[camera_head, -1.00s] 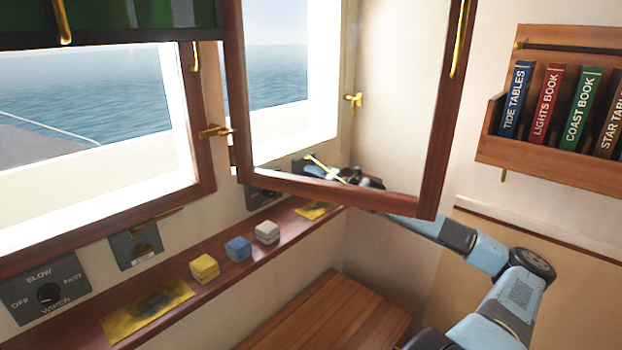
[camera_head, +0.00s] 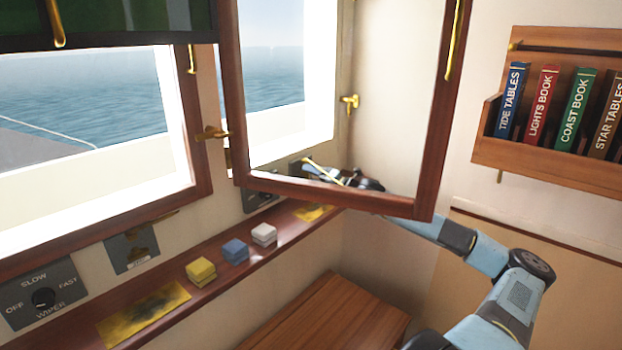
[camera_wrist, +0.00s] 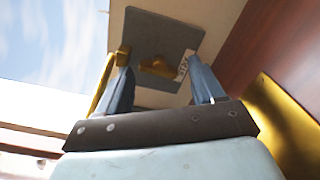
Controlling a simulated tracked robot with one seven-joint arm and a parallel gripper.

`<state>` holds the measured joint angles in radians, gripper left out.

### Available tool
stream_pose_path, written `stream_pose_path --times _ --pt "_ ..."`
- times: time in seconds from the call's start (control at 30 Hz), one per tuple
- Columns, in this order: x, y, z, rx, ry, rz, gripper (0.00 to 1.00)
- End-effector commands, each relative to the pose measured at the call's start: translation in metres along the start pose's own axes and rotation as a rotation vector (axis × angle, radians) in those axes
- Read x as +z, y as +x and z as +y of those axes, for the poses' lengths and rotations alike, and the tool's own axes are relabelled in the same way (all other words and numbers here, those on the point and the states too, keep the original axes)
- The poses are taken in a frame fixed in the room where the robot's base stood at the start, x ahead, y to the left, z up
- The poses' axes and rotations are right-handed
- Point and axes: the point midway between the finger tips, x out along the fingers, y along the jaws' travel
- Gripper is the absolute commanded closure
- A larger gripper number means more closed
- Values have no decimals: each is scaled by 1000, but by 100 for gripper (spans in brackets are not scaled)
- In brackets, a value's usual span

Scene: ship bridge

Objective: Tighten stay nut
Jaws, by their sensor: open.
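A brass rod (camera_wrist: 101,88) runs beside the left finger. In the head view my gripper (camera_head: 320,171) shows through the open window's glass, next to the thin brass rod (camera_head: 326,172). The brass piece is not clear there.
The open wooden window frame (camera_head: 330,197) hangs in front of my gripper. Below it, a ledge (camera_head: 150,290) holds yellow (camera_head: 201,272), blue (camera_head: 237,250) and white blocks (camera_head: 263,234). A bookshelf (camera_head: 560,165) is at right, a wooden bench (camera_head: 325,315) below.

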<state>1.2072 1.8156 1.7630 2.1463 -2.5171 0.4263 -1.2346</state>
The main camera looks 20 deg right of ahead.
Motion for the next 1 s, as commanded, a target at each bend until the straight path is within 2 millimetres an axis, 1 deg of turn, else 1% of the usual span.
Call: stream_pose_path --times 0.17,0.5,0.7,0.83,1.0 --pt "0 -23 0 -1 -1 -2 33" --pt "0 -78 -1 -1 -1 -3 33" --pt "0 -108 -1 -2 -1 -3 33" --pt "0 -122 -1 -3 -1 -3 33" --pt "0 -132 -1 -1 -1 -2 33"
